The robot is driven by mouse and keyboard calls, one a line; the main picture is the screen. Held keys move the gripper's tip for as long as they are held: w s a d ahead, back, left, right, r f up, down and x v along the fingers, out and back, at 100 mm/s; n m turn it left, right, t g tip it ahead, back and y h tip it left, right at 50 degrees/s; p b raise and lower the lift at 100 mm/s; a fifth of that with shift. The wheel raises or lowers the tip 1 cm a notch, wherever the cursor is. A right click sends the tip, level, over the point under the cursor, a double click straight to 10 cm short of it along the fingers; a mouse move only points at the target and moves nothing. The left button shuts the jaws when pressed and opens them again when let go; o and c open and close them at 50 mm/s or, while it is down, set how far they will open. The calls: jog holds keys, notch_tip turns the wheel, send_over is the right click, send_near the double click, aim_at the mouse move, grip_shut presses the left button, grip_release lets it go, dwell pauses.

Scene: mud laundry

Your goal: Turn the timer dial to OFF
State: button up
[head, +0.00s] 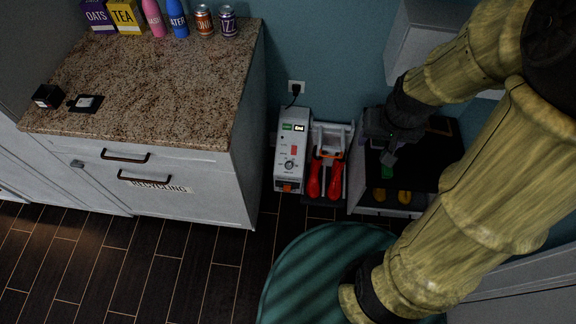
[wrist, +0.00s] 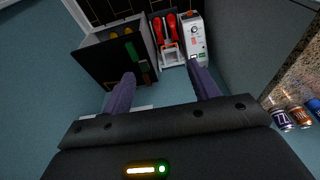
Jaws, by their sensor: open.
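The timer dial (head: 289,165) is a small round knob on the front of a white upright unit (head: 282,141) on the floor by the wall. The unit has a small lit green display at the top, a red switch and an orange part at the bottom. The dial's pointer setting is too small to read. In the wrist view the unit (wrist: 201,46) and its dial (wrist: 194,31) are at the upper right, beyond the fingertips. My gripper (head: 388,157) is open and empty, to the right of the unit and apart from it. Its two fingers also show in the wrist view (wrist: 160,71).
Red boots (head: 314,181) stand on a white rack right of the unit. A dark-topped bench (head: 440,160) with yellow footwear is below my gripper. A granite-topped cabinet (head: 170,80) stands left. A plug sits in the wall outlet (head: 296,87). Floor in front is partly a green rug (head: 300,270).

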aim_at(289, 165)
jog(key=w+a+f+m+b, duration=0.1)
jog(key=w+a+f+b, duration=0.6)
jog(key=f+b, duration=0.8)
jog(key=w+a+f+m+t+b, duration=0.1)
jog(key=w+a+f+b, duration=0.6)
jog(key=f, duration=1.9)
jog(key=w+a+f+m+t+b, duration=0.1)
jog(key=w+a+f+b, duration=0.6)
jog(key=w+f+b, duration=0.8)
notch_tip(289, 165, down, 6)
jog(key=b, duration=0.8)
jog(key=shift+w, duration=0.25)
jog(key=b+x, duration=0.7)
jog(key=x, duration=1)
jog(key=shift+a+f+b, duration=0.1)
jog(key=shift+a+b, duration=0.05)
jog(key=shift+b, duration=0.2)
jog(key=shift+w, duration=0.1)
jog(key=shift+c, duration=0.4)
jog(key=c, duration=0.9)
